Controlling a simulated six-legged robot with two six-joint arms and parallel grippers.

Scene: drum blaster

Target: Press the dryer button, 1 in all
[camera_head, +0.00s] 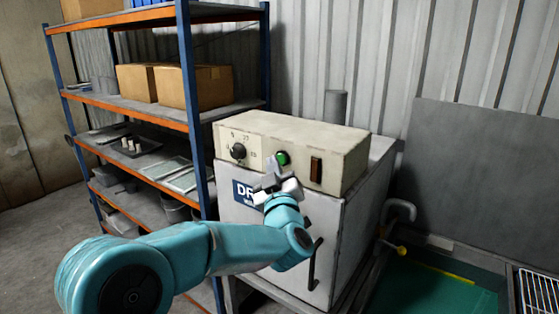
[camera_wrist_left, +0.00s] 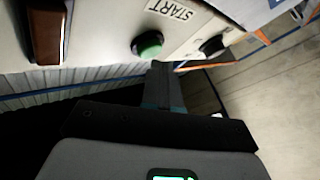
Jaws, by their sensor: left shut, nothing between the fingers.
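The dryer (camera_head: 278,235) is a pale box with a control panel (camera_head: 335,148) on top. Its round green button (camera_head: 282,158) sits mid-panel, between a black dial (camera_head: 238,151) and a brown rocker switch (camera_head: 316,170). My left gripper (camera_head: 275,174) is shut and empty, in front of the panel just below the green button. In the left wrist view the green button (camera_wrist_left: 148,44) shows near the shut fingertips (camera_wrist_left: 160,72), under a START label (camera_wrist_left: 170,9). Whether the fingertips touch the button I cannot tell. My right gripper is not in view.
A blue and orange shelf rack (camera_head: 190,110) with cardboard boxes (camera_head: 195,87) stands left of the dryer. A grey panel (camera_head: 480,180) and a green surface (camera_head: 430,290) lie to the right. A dark door handle (camera_head: 314,265) is below my gripper.

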